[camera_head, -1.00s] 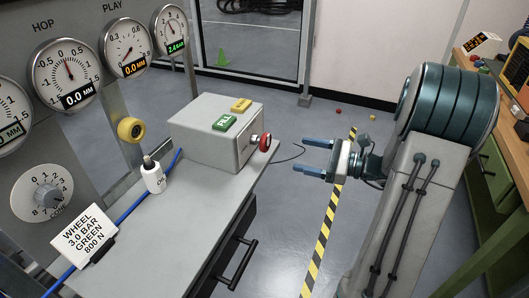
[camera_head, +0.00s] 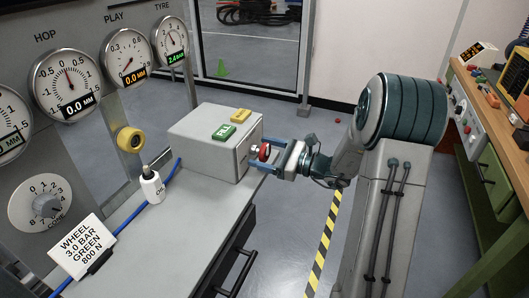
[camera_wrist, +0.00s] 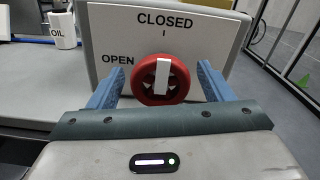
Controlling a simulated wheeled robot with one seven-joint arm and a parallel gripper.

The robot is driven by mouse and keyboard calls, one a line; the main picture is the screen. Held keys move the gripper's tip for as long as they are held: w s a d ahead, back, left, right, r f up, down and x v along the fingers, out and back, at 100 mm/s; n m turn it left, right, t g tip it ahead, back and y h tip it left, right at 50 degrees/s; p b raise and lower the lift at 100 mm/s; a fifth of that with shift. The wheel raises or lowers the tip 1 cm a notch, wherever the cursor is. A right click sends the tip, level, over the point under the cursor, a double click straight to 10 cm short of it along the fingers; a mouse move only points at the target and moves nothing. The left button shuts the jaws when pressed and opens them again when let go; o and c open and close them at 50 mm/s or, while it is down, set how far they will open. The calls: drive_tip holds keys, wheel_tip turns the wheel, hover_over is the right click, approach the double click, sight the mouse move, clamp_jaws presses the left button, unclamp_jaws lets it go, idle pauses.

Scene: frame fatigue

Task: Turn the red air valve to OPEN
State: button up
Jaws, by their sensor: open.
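The red air valve (camera_wrist: 163,80) is a round red knob with a white bar on the side face of a grey box (camera_head: 207,143). In the wrist view the bar stands upright, pointing at the CLOSED mark (camera_wrist: 165,20); the OPEN label (camera_wrist: 118,60) is left of the knob. My gripper (camera_wrist: 162,84) is open, its blue fingers on either side of the knob with gaps to it. In the head view the valve (camera_head: 264,152) shows between the fingers of my gripper (camera_head: 274,156). I cannot tell whether either finger touches it.
A green button (camera_head: 223,131) and a yellow button (camera_head: 240,115) sit on top of the box. A white OIL bottle (camera_head: 152,186) stands on the grey bench (camera_head: 165,235) to the left. A wheel card (camera_head: 82,246) leans at the front.

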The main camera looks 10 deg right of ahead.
drive_tip(key=shift+w+a, duration=0.1)
drive_tip(key=shift+a, duration=0.05)
drive_tip(key=c, duration=1)
drive_tip(key=shift+o, duration=0.2)
